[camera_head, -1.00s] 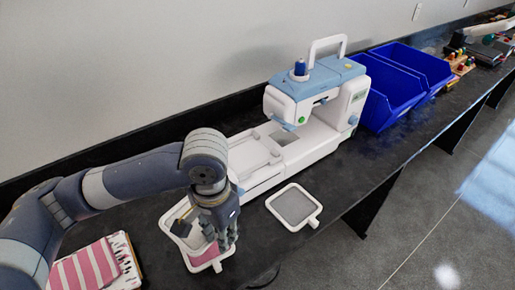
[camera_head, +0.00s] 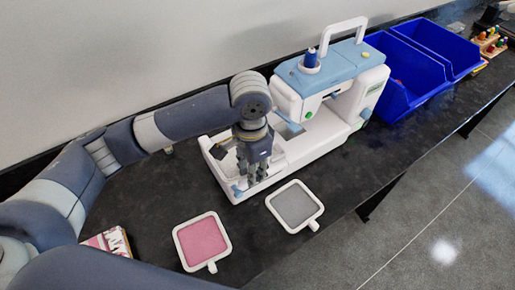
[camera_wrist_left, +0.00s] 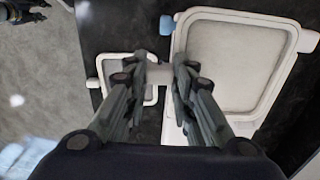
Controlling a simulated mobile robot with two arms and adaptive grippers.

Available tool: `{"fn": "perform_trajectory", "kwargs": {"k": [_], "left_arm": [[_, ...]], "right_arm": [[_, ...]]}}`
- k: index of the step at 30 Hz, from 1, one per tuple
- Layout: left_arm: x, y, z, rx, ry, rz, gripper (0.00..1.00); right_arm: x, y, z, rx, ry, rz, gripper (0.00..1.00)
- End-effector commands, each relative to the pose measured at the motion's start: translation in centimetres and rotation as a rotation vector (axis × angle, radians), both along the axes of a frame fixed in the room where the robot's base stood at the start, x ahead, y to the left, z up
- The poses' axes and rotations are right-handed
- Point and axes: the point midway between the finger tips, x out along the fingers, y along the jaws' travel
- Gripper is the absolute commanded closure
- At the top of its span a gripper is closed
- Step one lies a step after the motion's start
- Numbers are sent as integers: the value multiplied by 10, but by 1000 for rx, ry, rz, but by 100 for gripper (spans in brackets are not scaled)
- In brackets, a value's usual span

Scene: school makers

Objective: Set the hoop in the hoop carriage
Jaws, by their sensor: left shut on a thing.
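My left gripper (camera_head: 256,178) is shut on the white handle tab of a hoop with cream fabric (camera_wrist_left: 235,60). In the wrist view the tab sits between the fingertips (camera_wrist_left: 158,74). I cannot tell whether the hoop is seated. A dark fingered shape, likely my right gripper (camera_wrist_left: 22,11), shows at the wrist view's corner.
A pink hoop (camera_head: 203,241) and a grey hoop (camera_head: 294,204) lie flat on the black bench in front of the machine. Folded striped fabric (camera_head: 108,242) lies at left. Blue bins (camera_head: 402,92) stand right of the machine. The bench's front edge is close.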

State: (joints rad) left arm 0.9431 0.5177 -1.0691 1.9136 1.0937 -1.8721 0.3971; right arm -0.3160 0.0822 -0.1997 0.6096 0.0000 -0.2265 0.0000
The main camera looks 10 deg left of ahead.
Motion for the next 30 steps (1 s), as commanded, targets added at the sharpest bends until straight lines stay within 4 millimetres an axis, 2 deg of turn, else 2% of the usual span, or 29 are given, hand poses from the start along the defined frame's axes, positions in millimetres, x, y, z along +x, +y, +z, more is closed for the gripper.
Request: {"fn": "perform_trajectory", "kwargs": {"k": [2,5,12,15,19,25,30], "left_arm": [[18,1,1,1,0,5,100],[37,2,-1,2,-1,3,100],[74,3,-5,1,-1,2,100],[82,4,-7,1,-1,1,100],[84,4,-11,2,1,1,100],[84,4,-36,1,0,0,100],[85,4,-43,1,-2,0,100]], "right_arm": [[-6,-1,5,-2,8,1,60],[-2,-1,9,-1,1,1,60],[33,2,18,6,-54,1,60],[37,2,19,6,-59,1,60],[32,2,21,5,-50,1,60],[18,4,31,6,-28,-1,60],[12,6,30,8,-20,-1,60]]}}
